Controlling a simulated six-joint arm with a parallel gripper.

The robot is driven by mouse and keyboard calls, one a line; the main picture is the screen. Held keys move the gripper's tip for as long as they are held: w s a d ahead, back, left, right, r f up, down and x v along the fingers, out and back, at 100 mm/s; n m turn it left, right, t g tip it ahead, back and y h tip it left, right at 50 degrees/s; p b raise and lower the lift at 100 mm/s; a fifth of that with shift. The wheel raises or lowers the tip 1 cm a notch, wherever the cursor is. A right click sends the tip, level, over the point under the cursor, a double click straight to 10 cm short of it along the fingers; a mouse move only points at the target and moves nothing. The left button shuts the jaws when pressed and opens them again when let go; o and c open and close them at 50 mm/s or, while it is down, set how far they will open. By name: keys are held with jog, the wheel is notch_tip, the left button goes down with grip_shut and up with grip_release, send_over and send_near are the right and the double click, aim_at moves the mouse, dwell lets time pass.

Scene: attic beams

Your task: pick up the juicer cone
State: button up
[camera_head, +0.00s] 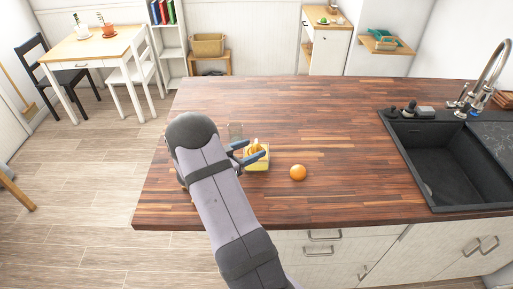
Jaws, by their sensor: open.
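A small yellow-orange juicer cone (255,147) stands on or in a pale yellow base (262,163) on the wooden counter, just right of my gripper. My gripper (252,151) reaches in from the left with its blue fingers open. The fingers lie close beside the cone and partly overlap it and the base in the picture. I cannot tell whether they touch it. My grey arm comes up from the bottom of the picture and covers the counter to the left of the base.
An orange (298,172) lies right of the base. A small clear or grey object (236,130), perhaps a glass, stands just behind my gripper. A black sink (440,165) with a tap is at the right. The middle and back of the counter (320,110) are clear.

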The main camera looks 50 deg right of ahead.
jog(key=shift+d+f, duration=0.2)
jog(key=shift+d, duration=0.35)
jog(key=shift+c, duration=0.7)
jog(key=c, duration=1)
jog(key=shift+r, duration=0.15)
jog(key=shift+r+b, duration=1.3)
jog(key=shift+r, duration=3.55)
